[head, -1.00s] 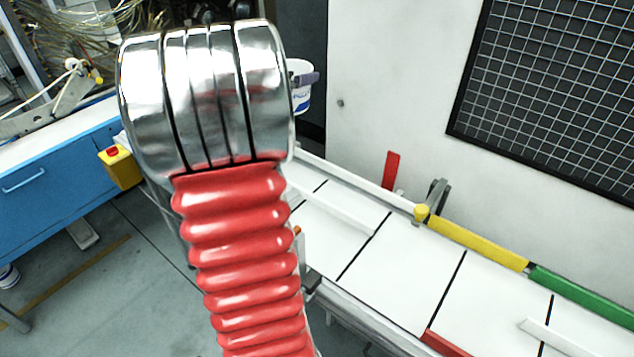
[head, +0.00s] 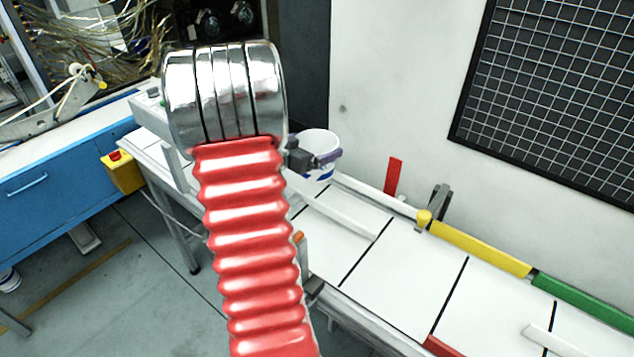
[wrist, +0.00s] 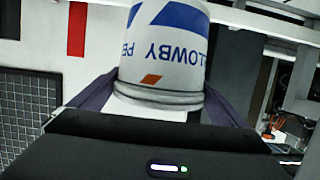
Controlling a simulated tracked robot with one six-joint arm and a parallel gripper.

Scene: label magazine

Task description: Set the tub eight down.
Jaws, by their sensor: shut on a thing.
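The tub (head: 316,155) is white with blue marking and stands open-topped in the head view, just right of my metal wrist. In the wrist view the tub (wrist: 165,50) appears upside down, with blue lettering and an orange mark. My gripper (head: 328,157) is shut on the tub, with purple fingers on either side of it; the fingers also show in the wrist view (wrist: 160,105). The tub is over the far end of the white conveyor (head: 400,275). My red bellows arm hides part of that end, and I cannot tell whether the tub touches the surface.
A low white rail (head: 335,210) lies on the conveyor near the tub. A red upright (head: 393,177), a yellow strip (head: 480,248) and a green strip (head: 585,303) line its back edge. A blue cabinet (head: 60,185) stands at left. The middle panels are clear.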

